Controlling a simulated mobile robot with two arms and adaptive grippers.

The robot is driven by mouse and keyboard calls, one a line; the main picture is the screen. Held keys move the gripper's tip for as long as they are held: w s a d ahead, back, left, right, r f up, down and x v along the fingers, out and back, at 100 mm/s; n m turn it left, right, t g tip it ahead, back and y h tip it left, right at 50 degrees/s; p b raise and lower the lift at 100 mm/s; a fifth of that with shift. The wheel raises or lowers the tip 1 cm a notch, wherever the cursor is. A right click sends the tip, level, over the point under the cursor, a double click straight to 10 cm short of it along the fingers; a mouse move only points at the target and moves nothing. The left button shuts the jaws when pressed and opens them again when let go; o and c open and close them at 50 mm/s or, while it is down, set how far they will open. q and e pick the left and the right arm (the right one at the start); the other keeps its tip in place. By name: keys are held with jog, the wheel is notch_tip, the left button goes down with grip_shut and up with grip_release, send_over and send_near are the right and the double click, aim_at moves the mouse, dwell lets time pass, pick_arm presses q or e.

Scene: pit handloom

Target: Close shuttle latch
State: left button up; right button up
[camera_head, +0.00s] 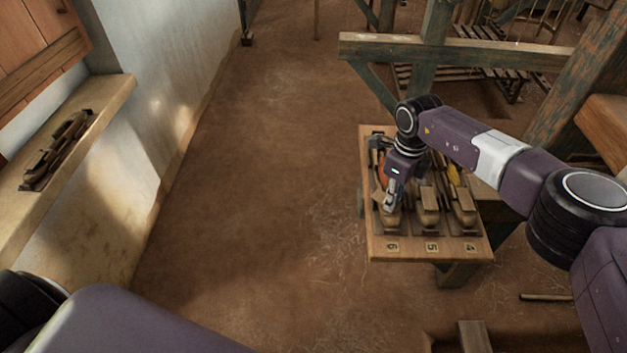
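A wooden tray (412,249) on a stand holds several wooden shuttles side by side, above number tags that look like 6, 5 and 4. My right gripper (389,203) points down at the leftmost shuttle (390,222), above the tag 6, and covers much of it. The fingers are small and partly hidden, so I cannot tell whether they touch the shuttle or are shut. An orange part shows beside the gripper. The middle shuttle (428,212) and the right shuttle (463,208) lie to its right. No latch can be made out. My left gripper is out of view.
Loom beams (455,52) stand behind the tray, and a slanted post (580,85) rises at the right, behind my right arm. A ledge (75,170) at the left holds dark wooden pieces (58,150). The earthen floor between the wall and the tray is clear.

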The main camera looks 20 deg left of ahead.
jog(key=n+p, duration=0.3)
jog(key=n, duration=0.2)
jog(key=shift+r, duration=0.15)
jog(key=n+p, duration=0.1)
jog(key=n, duration=0.1)
jog(key=shift+r+n, duration=0.1)
jog(key=shift+n, duration=0.2)
notch_tip(320, 180, up, 7)
jog(key=shift+f+b, duration=0.2)
jog(key=shift+b, duration=0.3)
jog(key=s+a+f+m+g+y, duration=0.1)
jog(key=s+a+y, duration=0.2)
jog(key=s+a, duration=0.35)
jog(key=s+a+f+g+y, duration=0.1)
jog(key=s+a+y, duration=0.2)
jog(key=a, duration=0.7)
jog(key=s+a+r+m+y, duration=0.2)
jog(key=s+a+r+y, duration=0.1)
jog(key=a, duration=0.2)
jog(key=s+a+r+m+y, duration=0.2)
jog(key=s+a+r+y, duration=0.1)
jog(key=a, duration=0.3)
jog(key=shift+a+r+m+g+y, duration=0.3)
jog(key=shift+r+y, duration=0.1)
jog(key=shift+y, duration=0.1)
